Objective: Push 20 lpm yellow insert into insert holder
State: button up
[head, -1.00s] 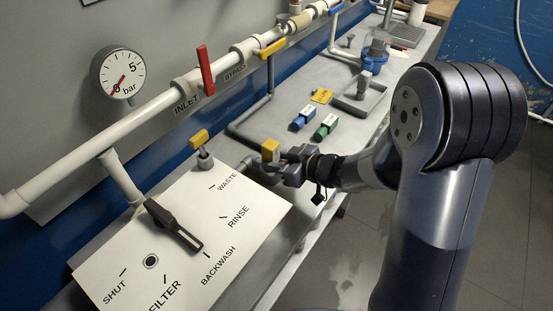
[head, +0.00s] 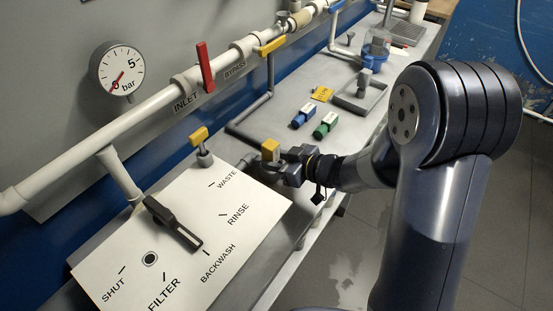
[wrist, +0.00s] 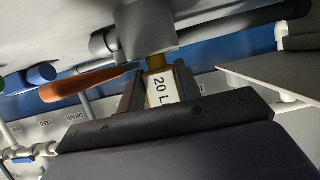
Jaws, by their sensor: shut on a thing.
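My gripper (head: 281,158) is shut on the yellow insert (head: 270,149) above the near side of the bench. In the wrist view, the insert's white label reading "20 L" (wrist: 161,88) shows between my gripper's two dark fingers (wrist: 160,80). The insert's yellow-brown end points at a grey cylindrical fitting (wrist: 120,36), which looks like the insert holder. The end meets or overlaps the fitting's edge; I cannot tell how deep it sits. In the head view, the holder is mostly hidden around my gripper.
A blue insert (head: 303,118) and a green insert (head: 326,125) lie on the bench behind. The white panel (head: 110,265) with a black lever (head: 174,222) lies in front. An orange-brown handle (wrist: 85,85) crosses the wrist view's left.

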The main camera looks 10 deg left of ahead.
jog(key=shift+f, duration=0.2)
jog(key=o, duration=1.1)
jog(key=shift+s, duration=0.15)
jog(key=shift+d, duration=0.1)
jog(key=shift+d+r, duration=0.25)
jog(key=shift+d, duration=0.2)
jog(key=p+v, duration=0.1)
jog(key=v, duration=0.8)
jog(key=shift+s+d+r, duration=0.2)
jog(key=shift+s+r, duration=0.1)
jog(key=shift+s, duration=0.05)
jog(key=shift+a, duration=0.1)
